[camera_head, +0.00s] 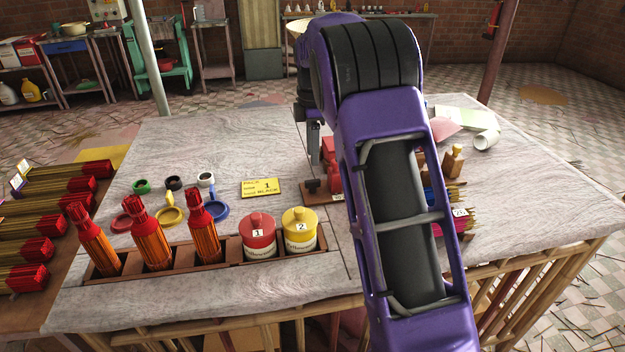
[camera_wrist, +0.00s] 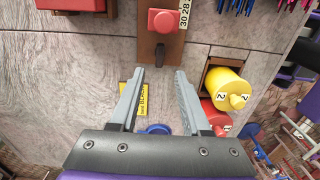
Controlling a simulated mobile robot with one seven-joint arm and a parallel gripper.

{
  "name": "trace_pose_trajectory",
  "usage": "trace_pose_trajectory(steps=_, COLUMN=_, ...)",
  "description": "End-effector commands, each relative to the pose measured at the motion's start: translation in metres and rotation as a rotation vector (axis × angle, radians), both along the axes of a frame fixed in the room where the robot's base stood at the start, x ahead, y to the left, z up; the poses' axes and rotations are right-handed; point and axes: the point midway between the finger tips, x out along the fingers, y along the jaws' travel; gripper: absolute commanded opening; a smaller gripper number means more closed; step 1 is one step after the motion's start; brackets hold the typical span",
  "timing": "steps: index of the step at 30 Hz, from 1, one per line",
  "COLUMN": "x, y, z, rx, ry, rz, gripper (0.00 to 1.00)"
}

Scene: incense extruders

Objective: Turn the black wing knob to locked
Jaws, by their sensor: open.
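The black wing knob (camera_wrist: 160,53) is a small dark piece on a brown wooden board (camera_wrist: 147,45) in the wrist view, below a red block (camera_wrist: 164,20). It also shows in the head view (camera_head: 312,186), at the left end of the board. My gripper (camera_wrist: 162,72) is open and empty, pointing down, with its fingertips just short of the knob and to either side of its line. In the head view my gripper (camera_head: 314,150) hangs over the table behind the knob. I cannot tell the wing's exact angle or read any lock mark.
A yellow card (camera_head: 262,188) lies left of the board. My arm hides part of the table's right side.

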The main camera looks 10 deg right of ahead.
Motion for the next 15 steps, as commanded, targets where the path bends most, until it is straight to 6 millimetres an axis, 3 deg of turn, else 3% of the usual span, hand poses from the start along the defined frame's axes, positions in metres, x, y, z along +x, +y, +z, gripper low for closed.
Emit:
trace_pose_trajectory(steps=1, x=-0.001, y=0.000, z=-0.014, rx=-0.001, ry=0.004, rz=0.001, gripper=0.47)
trace_pose_trajectory(steps=6, x=-0.001, y=0.000, z=-0.048, rx=-0.001, ry=0.003, rz=-0.001, gripper=0.47)
trace_pose_trajectory(steps=15, x=0.000, y=0.000, z=-0.079, rx=-0.001, ry=0.000, rz=0.001, gripper=0.47)
